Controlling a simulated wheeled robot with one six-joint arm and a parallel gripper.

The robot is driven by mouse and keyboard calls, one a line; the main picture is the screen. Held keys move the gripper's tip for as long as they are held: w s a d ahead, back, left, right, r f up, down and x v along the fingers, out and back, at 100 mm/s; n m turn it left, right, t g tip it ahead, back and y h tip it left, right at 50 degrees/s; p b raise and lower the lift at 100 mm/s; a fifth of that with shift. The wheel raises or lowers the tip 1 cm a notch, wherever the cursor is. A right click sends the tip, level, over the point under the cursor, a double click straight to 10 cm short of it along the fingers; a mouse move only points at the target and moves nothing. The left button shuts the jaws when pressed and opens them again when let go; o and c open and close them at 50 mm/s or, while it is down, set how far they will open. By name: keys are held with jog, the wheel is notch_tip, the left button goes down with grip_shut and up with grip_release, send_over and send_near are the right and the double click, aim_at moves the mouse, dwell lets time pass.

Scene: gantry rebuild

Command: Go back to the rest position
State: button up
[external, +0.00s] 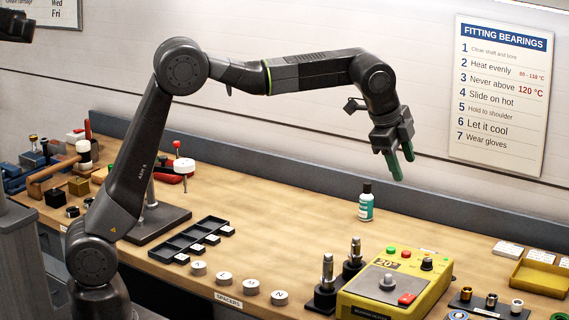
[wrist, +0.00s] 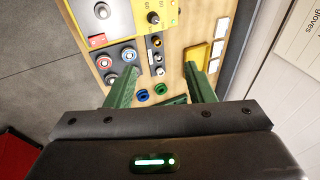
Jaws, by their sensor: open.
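My gripper (external: 400,166) hangs from my raised arm, high above the back of the wooden bench (external: 300,218), with its green fingers pointing down. In the wrist view the green fingers of my gripper (wrist: 158,92) are spread wide apart with nothing held between them. In the external view the fingers are above and to the right of a teal bottle with a dark cap (external: 366,203), clear of it.
A yellow heater box (external: 360,299) stands at the front right beside dark posts with metal shafts (external: 327,272). A yellow tray (external: 540,275) is at the far right. Several round spacers (external: 224,279) line the front edge. A wall rises behind the bench. The bench middle is clear.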

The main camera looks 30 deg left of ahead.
jog(key=w+a+r+n+t, duration=0.1)
jog(key=w+a+r+t, duration=0.15)
jog(key=w+a, duration=0.4)
jog(key=s+d+f+m+g, duration=0.1)
jog(key=s+d+f+g, duration=0.15)
jog(key=s+d, duration=0.45)
jog(key=w+d+f+n+b, duration=0.1)
jog(key=f+n+b, duration=0.1)
jog(key=f+n, duration=0.3)
jog(key=w+d+f+n+y+b, duration=0.1)
jog(key=w+f+n+b, duration=0.1)
jog(key=f+n, duration=0.3)
jog(key=shift+d+f+n+b, duration=0.3)
jog(key=shift+n+b, duration=0.3)
jog(key=shift+n, duration=0.6)
dwell(0.4)
